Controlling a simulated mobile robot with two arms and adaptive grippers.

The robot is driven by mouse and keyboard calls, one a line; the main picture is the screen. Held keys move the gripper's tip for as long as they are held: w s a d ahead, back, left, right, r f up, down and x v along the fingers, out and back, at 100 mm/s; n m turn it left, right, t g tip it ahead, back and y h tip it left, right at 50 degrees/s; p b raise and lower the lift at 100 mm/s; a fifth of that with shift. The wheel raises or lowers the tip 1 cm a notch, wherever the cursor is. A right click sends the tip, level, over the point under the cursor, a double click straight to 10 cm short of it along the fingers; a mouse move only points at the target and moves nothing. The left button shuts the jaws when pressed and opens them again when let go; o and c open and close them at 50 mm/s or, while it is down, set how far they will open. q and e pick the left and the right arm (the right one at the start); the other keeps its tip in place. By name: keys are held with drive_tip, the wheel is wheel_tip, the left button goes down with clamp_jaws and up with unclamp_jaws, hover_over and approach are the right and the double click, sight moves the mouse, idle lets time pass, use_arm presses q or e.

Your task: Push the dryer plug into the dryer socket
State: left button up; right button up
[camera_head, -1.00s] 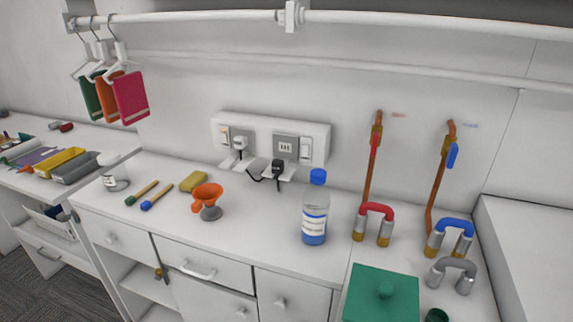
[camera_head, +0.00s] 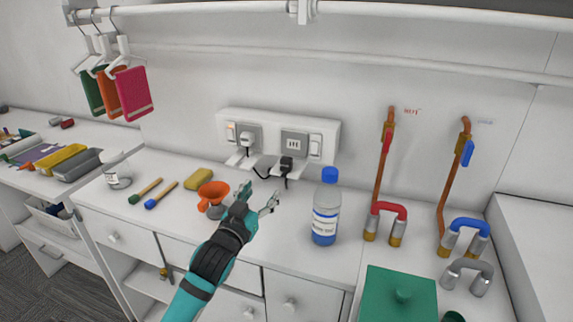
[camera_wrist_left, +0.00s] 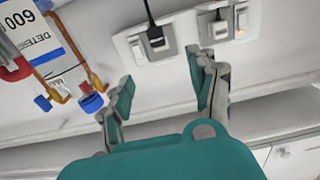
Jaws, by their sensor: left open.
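The black plug (camera_head: 286,164) rests on a small white ledge under the wall panel, with a dark cord. The right socket (camera_head: 294,144) on the panel is empty. A white plug (camera_head: 246,142) sits at the left socket. No label tells which socket is the dryer's. My left gripper (camera_head: 260,194) is open and empty above the counter, in front of and below the black plug, apart from it. In the left wrist view the scene is upside down; the open fingers (camera_wrist_left: 163,78) stand apart with the black plug (camera_wrist_left: 153,35) beyond them. My right gripper is not in view.
An orange funnel (camera_head: 213,195) stands just left of my gripper. A blue-capped bottle (camera_head: 326,212) stands to its right. Red-handled (camera_head: 387,218) and blue-handled (camera_head: 465,236) pieces with copper pipes are farther right. A green box (camera_head: 398,296) is at the front right.

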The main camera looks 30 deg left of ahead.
use_arm(q)
drive_tip(key=p, duration=0.3)
approach(284, 161)
drive_tip(key=x, duration=0.5)
drive_tip(key=shift+w+a+f, duration=0.1)
drive_tip(key=shift+a+f, duration=0.05)
drive_tip(key=shift+f, duration=0.15)
drive_tip(key=shift+w+r, duration=0.2)
drive_tip(key=shift+w, duration=0.1)
drive_tip(key=p+x, duration=0.1)
drive_tip(key=x, duration=0.3)
drive_tip(key=shift+w+p, duration=0.4)
drive_tip(key=shift+s, duration=0.1)
drive_tip(key=shift+c, duration=0.4)
clamp_jaws()
